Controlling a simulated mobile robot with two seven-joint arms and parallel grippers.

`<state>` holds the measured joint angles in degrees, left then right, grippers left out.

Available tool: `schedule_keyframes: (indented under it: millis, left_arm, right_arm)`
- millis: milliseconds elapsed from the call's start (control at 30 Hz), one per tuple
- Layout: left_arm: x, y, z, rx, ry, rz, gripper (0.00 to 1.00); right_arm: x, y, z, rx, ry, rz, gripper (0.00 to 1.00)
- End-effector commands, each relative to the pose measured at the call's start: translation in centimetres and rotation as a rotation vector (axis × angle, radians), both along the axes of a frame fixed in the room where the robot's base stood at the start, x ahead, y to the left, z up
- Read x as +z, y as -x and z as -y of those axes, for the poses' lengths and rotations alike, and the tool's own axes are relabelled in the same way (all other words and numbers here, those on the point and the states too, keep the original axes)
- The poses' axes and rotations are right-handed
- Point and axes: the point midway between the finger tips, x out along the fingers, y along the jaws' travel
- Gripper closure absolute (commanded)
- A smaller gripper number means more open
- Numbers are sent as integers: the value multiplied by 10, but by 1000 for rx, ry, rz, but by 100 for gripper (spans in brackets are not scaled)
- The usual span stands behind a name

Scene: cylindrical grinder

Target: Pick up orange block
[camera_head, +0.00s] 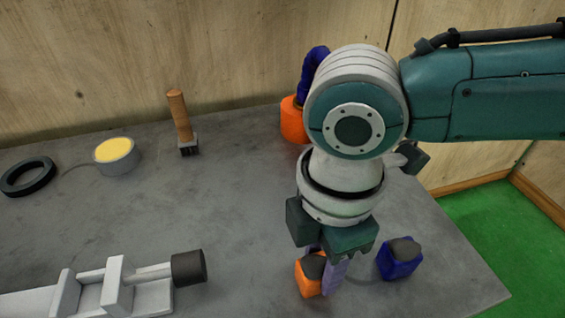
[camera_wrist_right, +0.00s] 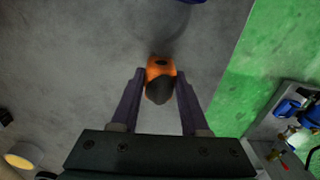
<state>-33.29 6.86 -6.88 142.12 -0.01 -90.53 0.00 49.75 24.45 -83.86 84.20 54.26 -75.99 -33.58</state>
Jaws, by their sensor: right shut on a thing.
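The orange block (camera_head: 306,283) with a dark grey top stands near the front of the grey table, partly covered by my right gripper (camera_head: 325,280). My right gripper points down, with its purple fingers at the block. In the right wrist view the orange block (camera_wrist_right: 160,66) sits between the tips of the two fingers (camera_wrist_right: 160,78), and the gripper is shut on it. The block appears to be still at the table; a gap under it cannot be made out. My left gripper is in neither view.
A blue block (camera_head: 398,262) with a grey top stands close right of the gripper. A grey fixture (camera_head: 115,285) with a dark cylinder is front left. A wooden-handled brush (camera_head: 180,118), a yellow-topped tin (camera_head: 115,154), a black ring (camera_head: 28,176) and an orange pot (camera_head: 293,122) stand farther back.

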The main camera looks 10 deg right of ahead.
Motion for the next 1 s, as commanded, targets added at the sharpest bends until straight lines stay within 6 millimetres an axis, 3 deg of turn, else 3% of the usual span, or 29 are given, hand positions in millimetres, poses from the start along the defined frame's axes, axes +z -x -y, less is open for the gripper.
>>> schedule_keyframes:
  millis: [67, 300, 767, 867, 1000]
  left_arm:
    - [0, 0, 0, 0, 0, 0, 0]
    - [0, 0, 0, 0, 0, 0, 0]
    - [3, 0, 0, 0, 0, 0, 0]
    - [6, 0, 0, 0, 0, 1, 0]
    - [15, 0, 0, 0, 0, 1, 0]
  right_arm:
    - [0, 0, 0, 0, 0, 0, 73]
    - [0, 0, 0, 0, 0, 0, 100]
    - [8, -1, 0, -1, -1, 1, 100]
    - [20, -1, 0, 0, -2, 2, 100]
    - [54, -2, 0, 1, -3, 5, 100]
